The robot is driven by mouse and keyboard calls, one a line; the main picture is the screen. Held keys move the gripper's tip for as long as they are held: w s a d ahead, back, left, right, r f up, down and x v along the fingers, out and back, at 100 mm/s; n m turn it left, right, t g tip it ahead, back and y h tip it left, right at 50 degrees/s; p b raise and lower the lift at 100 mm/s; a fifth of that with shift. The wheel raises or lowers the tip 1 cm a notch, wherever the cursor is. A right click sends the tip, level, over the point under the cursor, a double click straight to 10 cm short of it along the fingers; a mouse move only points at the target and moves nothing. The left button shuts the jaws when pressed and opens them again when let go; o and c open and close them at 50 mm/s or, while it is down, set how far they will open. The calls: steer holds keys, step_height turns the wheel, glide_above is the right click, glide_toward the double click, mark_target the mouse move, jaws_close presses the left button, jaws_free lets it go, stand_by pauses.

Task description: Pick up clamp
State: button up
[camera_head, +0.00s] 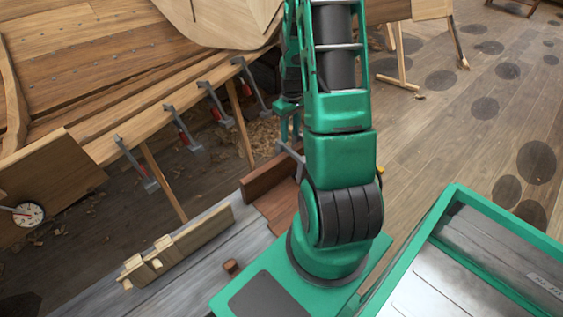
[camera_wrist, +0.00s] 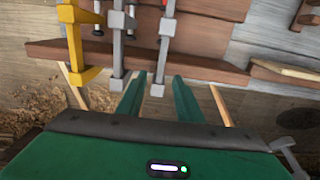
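Several clamps hang over a reddish-brown wooden rack in the wrist view: a yellow clamp (camera_wrist: 75,45) at the left, a grey clamp (camera_wrist: 118,45) beside it, and another grey clamp (camera_wrist: 163,50) nearest the middle. My gripper (camera_wrist: 158,80) is open and empty, its two green fingers apart. The lower end of the middle grey clamp shows between the fingertips in the picture; I cannot tell whether it is touched. In the head view my gripper (camera_head: 289,118) is partly hidden by my arm, and a grey clamp (camera_head: 291,156) shows below it. Which clamp is meant is unclear.
The rack (camera_head: 266,178) stands on a grey bench (camera_head: 190,272) with a pale wooden piece (camera_head: 195,238) on it. More clamps (camera_head: 183,130) hang from the hull plank (camera_head: 150,105) at left. Another grey clamp (camera_wrist: 287,150) shows at lower right in the wrist view.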

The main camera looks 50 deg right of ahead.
mark_target(289, 148)
steer(key=shift+a+f, duration=0.1)
steer(key=shift+f, duration=3.4)
steer(key=shift+c, duration=0.6)
jaws_close()
